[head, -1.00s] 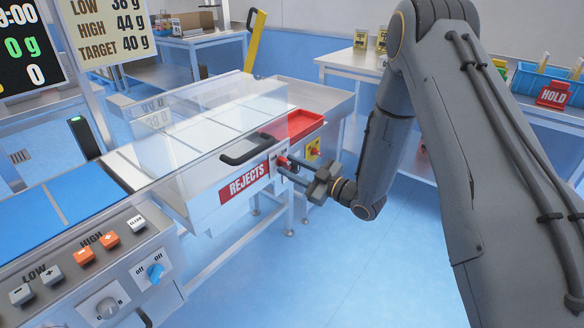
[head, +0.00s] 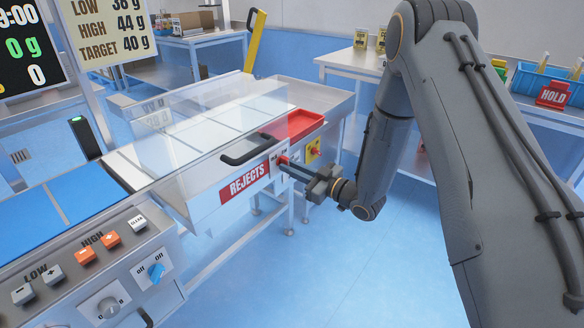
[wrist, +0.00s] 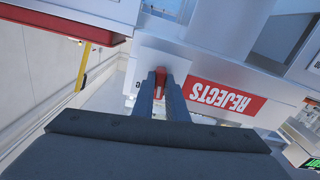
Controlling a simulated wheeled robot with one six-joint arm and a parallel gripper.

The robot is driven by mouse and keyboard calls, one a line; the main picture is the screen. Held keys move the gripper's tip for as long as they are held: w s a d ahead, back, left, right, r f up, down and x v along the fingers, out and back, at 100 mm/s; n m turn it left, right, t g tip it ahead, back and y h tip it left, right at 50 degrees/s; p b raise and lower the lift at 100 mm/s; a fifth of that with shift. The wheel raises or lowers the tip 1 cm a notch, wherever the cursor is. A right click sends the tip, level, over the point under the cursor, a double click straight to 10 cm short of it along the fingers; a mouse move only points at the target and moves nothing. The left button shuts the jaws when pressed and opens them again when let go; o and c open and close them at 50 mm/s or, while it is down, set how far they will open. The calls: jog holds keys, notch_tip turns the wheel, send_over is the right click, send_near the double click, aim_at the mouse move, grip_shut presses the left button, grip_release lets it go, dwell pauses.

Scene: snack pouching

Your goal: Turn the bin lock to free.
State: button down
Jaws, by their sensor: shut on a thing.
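The bin lock is a small red knob (head: 282,159) on a pale plate at the right end of the reject bin's front, beside the red REJECTS label (head: 249,182). My gripper (head: 287,165) reaches it from the right and is shut on the knob. In the wrist view the red knob (wrist: 160,75) sits between the two finger ends of my gripper (wrist: 160,88). The fingers hide most of the lock plate and its markings, so I cannot read the lock's position. The clear bin cover with its black handle (head: 247,150) is down.
The control panel (head: 105,270) is at the front left. A side table holds a blue HOLD crate (head: 530,80). The floor right of the bin is clear.

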jog(key=m, duration=0.3)
jog(key=m+p, duration=0.1)
jog(key=m, duration=0.6)
jog(key=shift+s+a, duration=0.15)
jog(key=shift+s, duration=0.1)
jog(key=shift+m, duration=0.4)
jog(key=c, duration=1.8)
grip_release()
jog(key=shift+o, duration=0.2)
jog(key=v, duration=0.8)
jog(key=shift+b, duration=0.3)
